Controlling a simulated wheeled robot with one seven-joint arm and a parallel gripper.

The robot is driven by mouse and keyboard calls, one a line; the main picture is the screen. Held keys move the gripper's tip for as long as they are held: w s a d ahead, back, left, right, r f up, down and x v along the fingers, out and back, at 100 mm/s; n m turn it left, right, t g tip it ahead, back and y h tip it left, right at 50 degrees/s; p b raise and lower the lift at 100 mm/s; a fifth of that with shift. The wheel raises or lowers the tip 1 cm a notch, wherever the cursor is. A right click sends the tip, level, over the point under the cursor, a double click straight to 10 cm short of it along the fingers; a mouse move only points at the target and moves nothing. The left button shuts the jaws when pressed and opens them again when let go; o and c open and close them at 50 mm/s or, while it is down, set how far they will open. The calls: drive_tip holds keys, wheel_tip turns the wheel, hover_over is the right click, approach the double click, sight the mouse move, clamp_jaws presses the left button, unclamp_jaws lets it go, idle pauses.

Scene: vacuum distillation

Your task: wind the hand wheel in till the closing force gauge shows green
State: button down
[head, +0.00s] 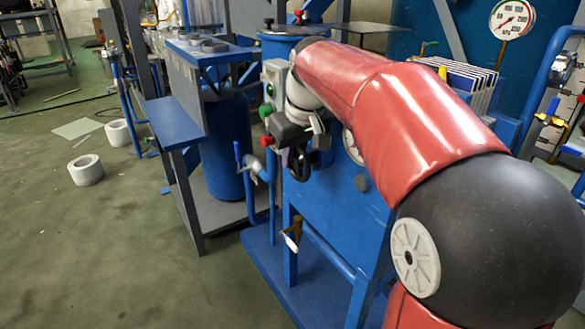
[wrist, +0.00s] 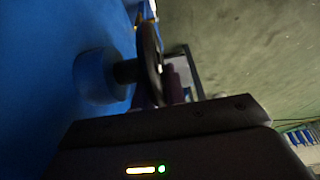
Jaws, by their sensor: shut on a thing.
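The hand wheel (head: 299,164) is a dark ring on the blue machine's front, partly covered by my gripper (head: 302,148). In the wrist view the hand wheel (wrist: 151,62) is seen nearly edge-on, on a short dark shaft from a round blue boss (wrist: 98,76). My gripper is shut on the wheel; its fingertips are dim and mostly hidden. A small white dial (head: 352,147) beside the wheel is half hidden by my arm, and its reading cannot be seen. A larger dial (head: 512,19) stands at the upper right; which one is the closing force gauge is unclear.
A grey box (head: 276,79) with green and red knobs is close to my wrist. A blue bench (head: 175,120) and a blue cylinder (head: 226,145) stand to the left.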

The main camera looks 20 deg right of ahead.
drive_tip(key=shift+s+t+y+b, duration=0.15)
drive_tip(key=shift+t+y+b, duration=0.15)
drive_tip(key=shift+t+b, duration=0.9)
drive_tip(key=shift+r+b, duration=0.1)
drive_tip(key=shift+b, duration=0.25)
drive_tip(key=shift+r, duration=0.1)
drive_tip(key=c, duration=1.4)
unclamp_jaws()
drive_tip(key=shift+c, duration=0.2)
drive_tip(key=shift+p+v, duration=0.65)
drive_tip(key=shift+v, duration=3.25)
